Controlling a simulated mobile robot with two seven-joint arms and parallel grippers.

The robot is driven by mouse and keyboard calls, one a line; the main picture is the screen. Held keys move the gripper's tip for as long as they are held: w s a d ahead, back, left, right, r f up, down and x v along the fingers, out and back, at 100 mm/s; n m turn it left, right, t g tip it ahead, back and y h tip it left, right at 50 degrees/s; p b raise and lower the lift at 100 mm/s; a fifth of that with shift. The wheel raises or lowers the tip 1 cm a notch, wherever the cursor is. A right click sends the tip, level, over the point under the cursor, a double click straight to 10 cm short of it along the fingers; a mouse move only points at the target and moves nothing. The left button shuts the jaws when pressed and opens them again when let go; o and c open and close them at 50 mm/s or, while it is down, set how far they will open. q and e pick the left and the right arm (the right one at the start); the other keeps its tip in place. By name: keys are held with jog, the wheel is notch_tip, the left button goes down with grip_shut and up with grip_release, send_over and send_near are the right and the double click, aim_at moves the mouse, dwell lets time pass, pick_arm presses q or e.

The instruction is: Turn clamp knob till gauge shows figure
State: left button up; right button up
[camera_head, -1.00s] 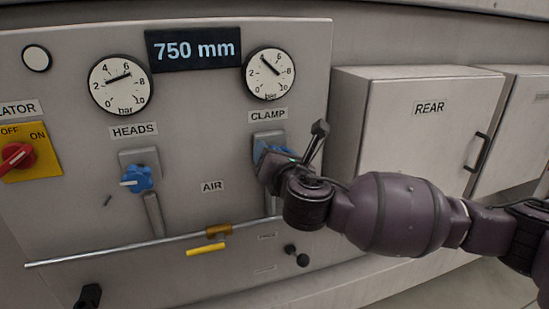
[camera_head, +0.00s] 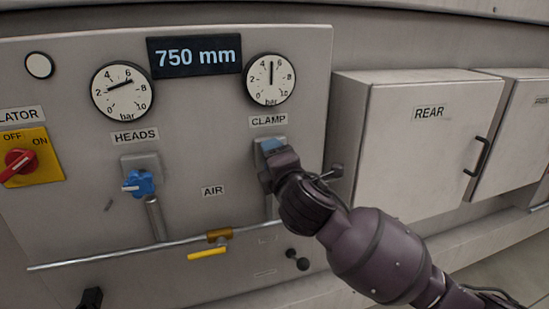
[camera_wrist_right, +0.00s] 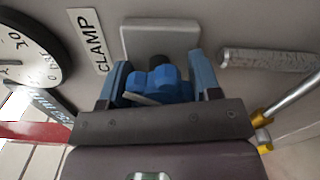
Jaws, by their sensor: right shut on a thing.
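The blue clamp knob (camera_wrist_right: 160,82) sits between the two blue fingers of my right gripper (camera_wrist_right: 160,76) in the right wrist view, with its pale pointer showing. My right gripper (camera_head: 270,160) is shut on this knob. In the head view the gripper and wrist hide most of the knob, below the CLAMP label (camera_head: 268,121). The clamp gauge (camera_head: 270,80) has its needle about straight up, between 4 and 6 bar, near 5. Part of this gauge (camera_wrist_right: 20,62) also shows in the right wrist view. My left gripper is not in view.
The heads gauge (camera_head: 121,92) and blue heads knob (camera_head: 138,184) are to the left. A display (camera_head: 195,57) reads 750 mm. A pipe with a yellow-handled valve (camera_head: 208,253) runs below. A REAR cabinet (camera_head: 415,150) stands at the right, close to my arm.

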jog(key=m+p, duration=0.1)
jog(key=m, duration=0.4)
dwell(0.6)
jog(key=o, duration=0.9)
jog(key=b+v, duration=0.1)
jog(key=v, duration=0.9)
jog(key=shift+s+d, duration=0.1)
jog(key=shift+s, duration=0.3)
